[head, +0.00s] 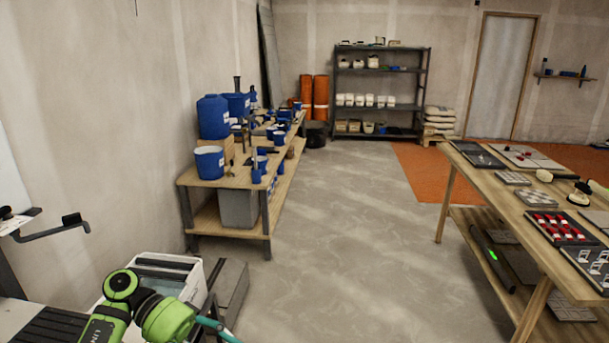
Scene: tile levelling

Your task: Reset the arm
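A green and black arm, my left one, shows at the bottom left of the head view. Its rounded green joints are bent close together in front of a white bin (170,275). The end of this arm runs out of the picture at the bottom edge, so its gripper is hidden from me. My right arm and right gripper do not show anywhere.
A wooden workbench (470,178) at the right carries tile boards and trays. A wooden bench (222,178) along the left wall holds blue buckets. A dark shelf rack (383,104) stands at the back. The concrete floor between is clear.

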